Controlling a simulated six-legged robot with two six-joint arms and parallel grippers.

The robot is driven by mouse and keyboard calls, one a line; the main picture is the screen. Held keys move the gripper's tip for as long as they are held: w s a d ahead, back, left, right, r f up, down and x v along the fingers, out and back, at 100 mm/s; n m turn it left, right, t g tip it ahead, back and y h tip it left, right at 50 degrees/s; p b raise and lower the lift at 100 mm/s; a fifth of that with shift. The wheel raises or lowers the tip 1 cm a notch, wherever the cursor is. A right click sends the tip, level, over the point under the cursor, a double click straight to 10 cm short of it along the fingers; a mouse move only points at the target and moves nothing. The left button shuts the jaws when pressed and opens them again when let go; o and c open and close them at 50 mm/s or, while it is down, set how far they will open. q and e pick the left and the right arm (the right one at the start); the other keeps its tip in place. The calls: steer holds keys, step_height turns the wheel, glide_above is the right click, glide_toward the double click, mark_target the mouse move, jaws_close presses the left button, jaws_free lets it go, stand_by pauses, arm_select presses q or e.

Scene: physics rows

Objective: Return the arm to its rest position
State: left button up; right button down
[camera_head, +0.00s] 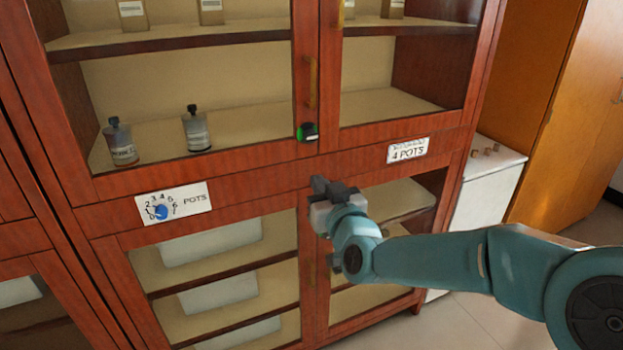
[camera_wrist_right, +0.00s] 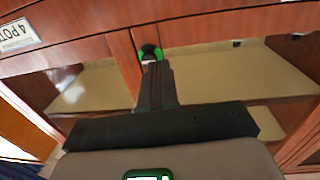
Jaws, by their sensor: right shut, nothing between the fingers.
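My right gripper (camera_head: 322,186) is shut and empty in front of the wooden cabinet (camera_head: 240,158), near the rail between its upper and lower doors. The teal right arm comes in from the right side of the head view. In the right wrist view my gripper (camera_wrist_right: 158,70) points at the cabinet front, its closed fingers just below a round black and green knob (camera_wrist_right: 150,53). The same knob (camera_head: 307,132) sits above the gripper in the head view. I cannot tell whether the fingertips touch the cabinet. My left gripper is not in view.
A label with a blue dial (camera_head: 161,212) is on the rail at left, and a "4 POTS" label (camera_head: 408,149) at right. Two bottles (camera_head: 196,128) stand on a shelf. A white cabinet (camera_head: 485,200) and an orange wooden cupboard (camera_head: 560,140) stand to the right. Floor shows at lower right.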

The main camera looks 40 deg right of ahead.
steer(key=w+a+f+n+g+y+p, duration=0.25)
steer(key=a+f, duration=0.45)
steer(key=f, duration=0.4)
steer(key=w+a+f+n+g+y+p, duration=0.1)
steer(key=a+f+g+y+p, duration=0.25)
steer(key=a+f, duration=0.5)
steer(key=s+a+f+g+y+p, duration=0.1)
steer(key=s+a+f+g+y, duration=0.1)
steer(key=s+a+f+g, duration=0.3)
steer(key=s+a+f+g+y+p, duration=0.1)
steer(key=s+a+f+g+y, duration=0.2)
steer(key=s+a+f, duration=0.6)
steer(key=s+f+g, duration=0.2)
steer(key=s+f, duration=0.3)
steer(key=s, duration=0.2)
steer(key=shift+s+f+m, duration=0.2)
steer(key=shift+f+m, duration=0.1)
steer(key=shift+m, duration=0.05)
steer(key=shift+a, duration=0.1)
